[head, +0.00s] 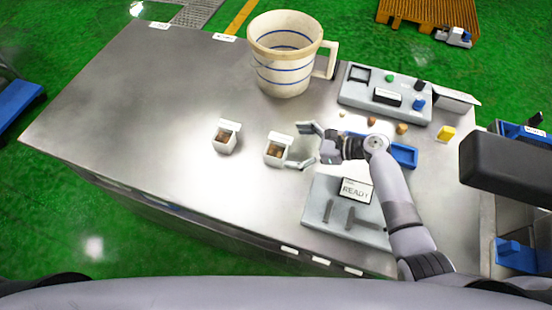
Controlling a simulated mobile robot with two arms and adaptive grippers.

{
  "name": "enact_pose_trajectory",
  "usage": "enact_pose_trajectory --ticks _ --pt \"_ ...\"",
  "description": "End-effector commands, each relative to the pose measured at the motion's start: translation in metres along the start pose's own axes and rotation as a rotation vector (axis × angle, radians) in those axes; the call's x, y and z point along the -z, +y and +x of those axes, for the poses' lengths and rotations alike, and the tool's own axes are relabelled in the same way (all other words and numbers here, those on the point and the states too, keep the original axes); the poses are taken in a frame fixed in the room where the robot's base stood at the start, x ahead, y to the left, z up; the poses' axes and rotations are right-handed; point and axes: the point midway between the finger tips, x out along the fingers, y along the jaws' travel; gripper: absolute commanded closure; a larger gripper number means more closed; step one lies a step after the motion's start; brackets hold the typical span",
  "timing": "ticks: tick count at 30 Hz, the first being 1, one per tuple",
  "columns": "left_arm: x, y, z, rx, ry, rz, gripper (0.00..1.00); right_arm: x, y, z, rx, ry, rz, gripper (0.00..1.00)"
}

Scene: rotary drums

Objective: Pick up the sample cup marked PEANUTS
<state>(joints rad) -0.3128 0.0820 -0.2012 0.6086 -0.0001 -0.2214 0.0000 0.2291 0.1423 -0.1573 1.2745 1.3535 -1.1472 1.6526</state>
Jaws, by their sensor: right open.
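Two small white sample cups with brown contents stand on the steel table, one on the left (225,139) and one on the right (276,152). No marking can be read on either cup, so I cannot tell which one is marked PEANUTS. My right gripper (301,147) is open beside the right cup, its fingers pointing left towards it. One finger is near the cup's far side and the other near its right side; I cannot tell whether they touch it. My left gripper is not in view.
A large cream bucket (283,75) with blue rings stands at the back. A grey panel with a READY sign (356,190) lies under my right arm. A control panel (358,98), a blue tray (404,154) and small loose pieces are right. The table's left half is clear.

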Motion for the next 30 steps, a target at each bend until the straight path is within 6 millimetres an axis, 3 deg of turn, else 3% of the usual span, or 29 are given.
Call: enact_pose_trajectory --ticks 8,17,24,30 --pt "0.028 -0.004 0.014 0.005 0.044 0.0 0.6 0.002 0.001 0.018 -0.002 -0.001 -0.001 0.04" --pt "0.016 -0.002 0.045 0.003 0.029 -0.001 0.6 0.002 0.002 0.057 -0.001 -0.001 -0.001 0.04" --pt "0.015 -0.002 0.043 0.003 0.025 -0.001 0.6 -0.001 0.002 0.057 0.0 0.001 0.001 0.05" --pt "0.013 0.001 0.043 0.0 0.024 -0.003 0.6 -0.001 0.002 0.057 0.0 0.001 0.001 0.18"
